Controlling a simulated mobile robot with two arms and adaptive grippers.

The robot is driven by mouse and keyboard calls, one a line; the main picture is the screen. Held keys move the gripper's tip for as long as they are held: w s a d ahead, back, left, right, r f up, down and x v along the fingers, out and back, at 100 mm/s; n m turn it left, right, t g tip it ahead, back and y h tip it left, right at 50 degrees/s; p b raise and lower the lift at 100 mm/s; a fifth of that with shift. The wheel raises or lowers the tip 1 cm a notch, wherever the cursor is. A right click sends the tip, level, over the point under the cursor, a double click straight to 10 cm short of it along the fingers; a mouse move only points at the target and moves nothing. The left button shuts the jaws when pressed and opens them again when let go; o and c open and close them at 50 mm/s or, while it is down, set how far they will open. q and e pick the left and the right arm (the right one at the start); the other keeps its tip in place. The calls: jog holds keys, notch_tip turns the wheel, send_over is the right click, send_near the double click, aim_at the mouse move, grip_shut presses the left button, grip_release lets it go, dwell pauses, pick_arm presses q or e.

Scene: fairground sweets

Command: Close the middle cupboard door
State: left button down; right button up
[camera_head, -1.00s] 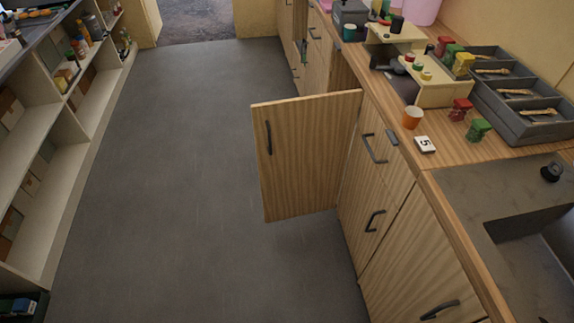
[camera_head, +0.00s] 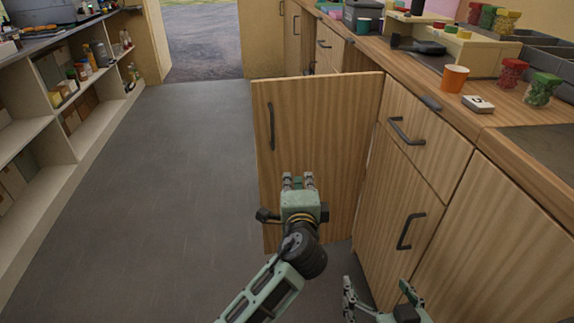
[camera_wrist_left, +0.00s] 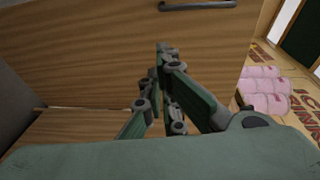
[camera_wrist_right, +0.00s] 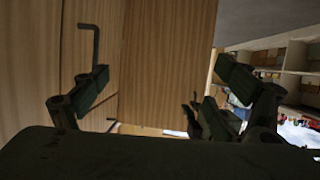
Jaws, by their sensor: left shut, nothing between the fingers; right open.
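The middle cupboard door (camera_head: 330,130) stands open, jutting out from the counter front across the aisle. Its dark bar handle (camera_head: 271,126) is near its free edge at the left. My left gripper (camera_head: 298,180) is shut and empty, in front of the door's face, lower and right of the handle. The door and handle (camera_wrist_left: 197,5) also show in the left wrist view. I cannot tell whether the fingertips touch the door. My right gripper (camera_head: 378,287) is open and low beside the cabinet front; its spread fingers also show in the right wrist view (camera_wrist_right: 165,72).
A drawer (camera_head: 425,128) and a closed cupboard front (camera_head: 395,215) lie right of the door. The countertop holds an orange cup (camera_head: 455,78) and several jars. White shelving (camera_head: 50,150) lines the left. The grey floor (camera_head: 170,180) between is clear.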

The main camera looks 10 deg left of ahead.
pick_arm(q)
notch_tip(320, 180, up, 4)
jog(key=t+b, duration=0.1)
jog(key=b, duration=0.1)
jog(key=w+a+b, duration=0.3)
jog(key=w+a, duration=0.1)
jog(key=w, duration=0.7)
jog(key=shift+w+r+y, duration=0.2)
jog(key=shift+w+y, duration=0.2)
pick_arm(e)
notch_tip(320, 180, up, 20)
jog(key=s+a+t+y, duration=0.1)
jog(key=s+t+y, duration=0.1)
jog(key=t, duration=0.8)
jog(key=shift+s+a+t+y, duration=0.25)
jog(key=shift+a+t+y, duration=0.1)
jog(key=shift+y, duration=0.45)
pick_arm(q)
jog(key=shift+a, duration=0.1)
